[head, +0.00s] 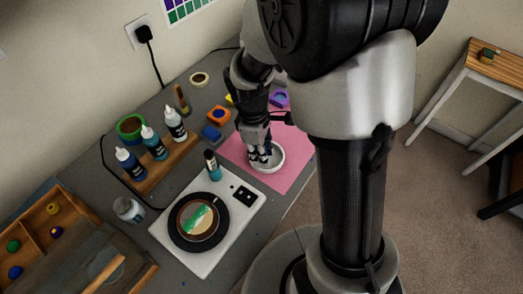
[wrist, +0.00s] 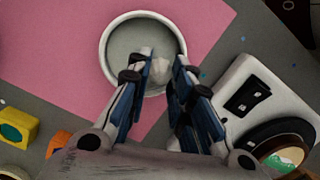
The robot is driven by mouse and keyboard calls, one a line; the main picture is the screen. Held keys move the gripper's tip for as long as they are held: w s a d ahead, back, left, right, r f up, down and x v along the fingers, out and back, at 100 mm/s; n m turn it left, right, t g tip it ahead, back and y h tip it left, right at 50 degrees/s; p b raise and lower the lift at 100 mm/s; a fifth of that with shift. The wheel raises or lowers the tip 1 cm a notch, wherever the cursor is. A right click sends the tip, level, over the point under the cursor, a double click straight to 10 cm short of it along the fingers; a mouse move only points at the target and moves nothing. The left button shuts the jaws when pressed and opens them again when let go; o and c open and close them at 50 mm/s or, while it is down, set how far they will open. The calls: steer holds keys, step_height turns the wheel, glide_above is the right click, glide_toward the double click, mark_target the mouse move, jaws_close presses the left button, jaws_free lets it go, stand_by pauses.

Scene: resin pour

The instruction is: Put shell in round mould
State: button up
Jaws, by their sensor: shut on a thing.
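In the wrist view, my gripper (wrist: 161,72) is shut on a small pale shell (wrist: 160,68). The shell sits between the fingertips, partly hidden by them, and overlaps the inside of the round mould in the picture. The round mould (wrist: 106,58) is a white-rimmed dish with a grey inside, lying on a pink mat (wrist: 50,50). In the head view, my gripper (head: 260,158) points down at the round mould (head: 280,164). The shell cannot be made out there. I cannot tell whether the shell touches the mould's floor.
A white hot plate (head: 240,207) with a round pan (head: 183,227) stands left of the pink mat (head: 290,184). Dropper bottles (head: 154,143) stand on a wooden rack behind it. Small coloured moulds, including an orange one (head: 218,115), lie near the mat's far side. A wooden tray (head: 60,220) is at left.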

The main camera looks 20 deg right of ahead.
steer(key=shift+f, duration=0.25)
steer(key=o, duration=0.8)
steer(key=shift+o, duration=0.3)
steer(key=o, duration=0.3)
step_height(320, 180, up, 7)
steer(key=p, duration=0.6)
steer(key=shift+r, duration=0.1)
